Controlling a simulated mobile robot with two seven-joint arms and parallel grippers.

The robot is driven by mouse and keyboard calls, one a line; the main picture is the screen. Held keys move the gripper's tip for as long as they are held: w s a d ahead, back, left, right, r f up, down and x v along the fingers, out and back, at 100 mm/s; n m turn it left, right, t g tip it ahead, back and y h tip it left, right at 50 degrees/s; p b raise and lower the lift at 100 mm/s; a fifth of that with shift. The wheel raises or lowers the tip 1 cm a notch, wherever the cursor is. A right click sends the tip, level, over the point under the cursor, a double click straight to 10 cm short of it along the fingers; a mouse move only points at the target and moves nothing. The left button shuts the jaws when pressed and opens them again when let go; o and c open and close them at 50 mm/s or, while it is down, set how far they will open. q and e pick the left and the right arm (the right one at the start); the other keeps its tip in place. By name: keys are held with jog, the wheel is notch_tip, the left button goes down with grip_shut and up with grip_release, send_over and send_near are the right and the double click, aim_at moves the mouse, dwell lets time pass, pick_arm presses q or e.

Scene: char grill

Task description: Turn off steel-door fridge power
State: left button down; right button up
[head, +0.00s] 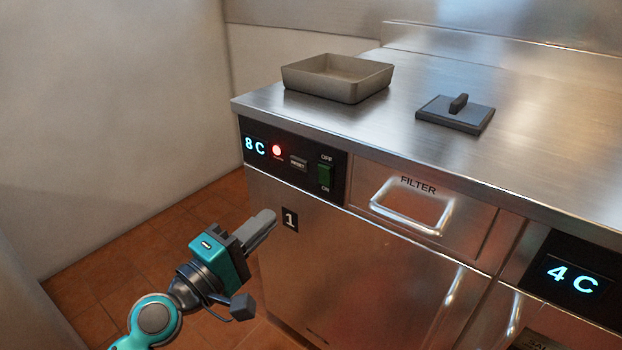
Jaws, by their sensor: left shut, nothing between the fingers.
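The steel-door fridge (340,268) stands in the middle, with a label "1" on its door. Its black control panel (338,190) is at the top left and shows "8C", a lit red light (277,150) and a small reset button. The green power switch (324,175) sits at the panel's right side, between OFF above and ON below. My left gripper (270,219) is shut and empty, in front of the door's left part, below and left of the switch and apart from it. My right gripper is not in view.
A grey tray (337,80) and a dark flat press with a handle (456,113) lie on the steel counter (400,125). A filter drawer handle (412,207) juts out right of the switch. A second panel (573,277) reads "4C". Tiled floor at left is clear.

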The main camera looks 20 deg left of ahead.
aim_at(321, 169)
pick_arm(q)
jog(key=p+x, duration=0.1)
jog(key=x, duration=1.1)
jog(key=shift+w+d, duration=0.1)
jog(key=shift+w, duration=0.25)
jog(key=shift+w+r, duration=0.1)
jog(key=shift+w, duration=0.05)
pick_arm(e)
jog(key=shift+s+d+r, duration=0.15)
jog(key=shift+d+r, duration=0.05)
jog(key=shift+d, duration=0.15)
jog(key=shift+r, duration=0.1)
pick_arm(q)
jog(key=shift+w+d+r+p, duration=0.1)
jog(key=shift+w+r+p, duration=0.1)
jog(key=shift+p, duration=0.15)
jog(key=shift+s+f, duration=0.1)
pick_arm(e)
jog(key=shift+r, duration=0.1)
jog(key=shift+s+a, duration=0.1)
